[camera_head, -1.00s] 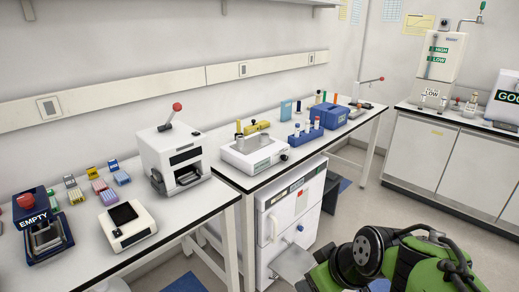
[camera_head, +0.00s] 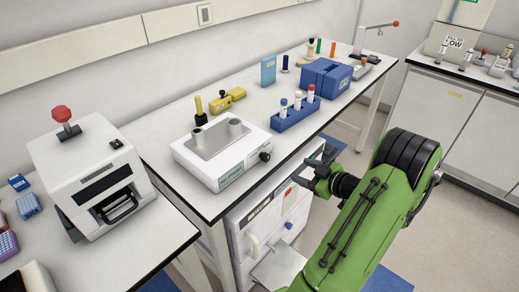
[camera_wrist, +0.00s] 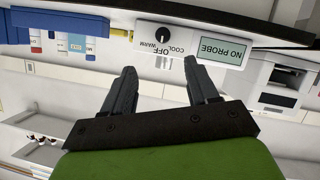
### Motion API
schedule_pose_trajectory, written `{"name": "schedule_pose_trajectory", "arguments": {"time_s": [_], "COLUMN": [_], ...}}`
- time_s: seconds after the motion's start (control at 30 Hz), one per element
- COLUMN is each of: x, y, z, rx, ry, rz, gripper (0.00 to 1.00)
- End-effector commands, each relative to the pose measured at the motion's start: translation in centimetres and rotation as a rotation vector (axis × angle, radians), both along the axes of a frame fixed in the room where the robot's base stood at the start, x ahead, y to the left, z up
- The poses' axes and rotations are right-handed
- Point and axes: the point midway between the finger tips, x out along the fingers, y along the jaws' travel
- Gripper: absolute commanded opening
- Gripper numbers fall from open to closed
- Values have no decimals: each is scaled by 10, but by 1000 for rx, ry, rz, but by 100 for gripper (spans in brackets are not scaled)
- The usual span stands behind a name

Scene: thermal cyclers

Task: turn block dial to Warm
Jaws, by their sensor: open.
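The white block unit (camera_head: 225,155) stands on the middle bench, two grey cylinders on its top. Its black dial (camera_head: 265,157) is at the right end of the front face, beside the small display (camera_head: 231,177). In the wrist view the panel is upside down; the dial (camera_wrist: 162,35) has OFF, COOL and WARM labels, and its white mark appears to point at OFF. The display (camera_wrist: 222,48) reads NO PROBE. My gripper (camera_head: 312,172) is open and empty, in front of the bench edge, to the right of the dial and apart from it. It also shows in the wrist view (camera_wrist: 160,66).
A blue rack (camera_head: 295,115) with capped tubes stands right of the unit, near the front edge. A blue box (camera_head: 327,77) is farther back. A white cabinet (camera_head: 270,225) is under the bench. A white machine (camera_head: 95,180) stands on the left bench.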

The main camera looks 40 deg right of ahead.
Motion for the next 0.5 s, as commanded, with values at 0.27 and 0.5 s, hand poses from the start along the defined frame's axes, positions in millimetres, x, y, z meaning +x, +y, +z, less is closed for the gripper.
{"name": "schedule_pose_trajectory", "arguments": {"time_s": [0.27,0.5], "x": [60,115], "y": [0,-3], "z": [-22,-43], "rx": [2,2], "ry": [3,2], "rz": [10,10], "gripper": [59,59]}}
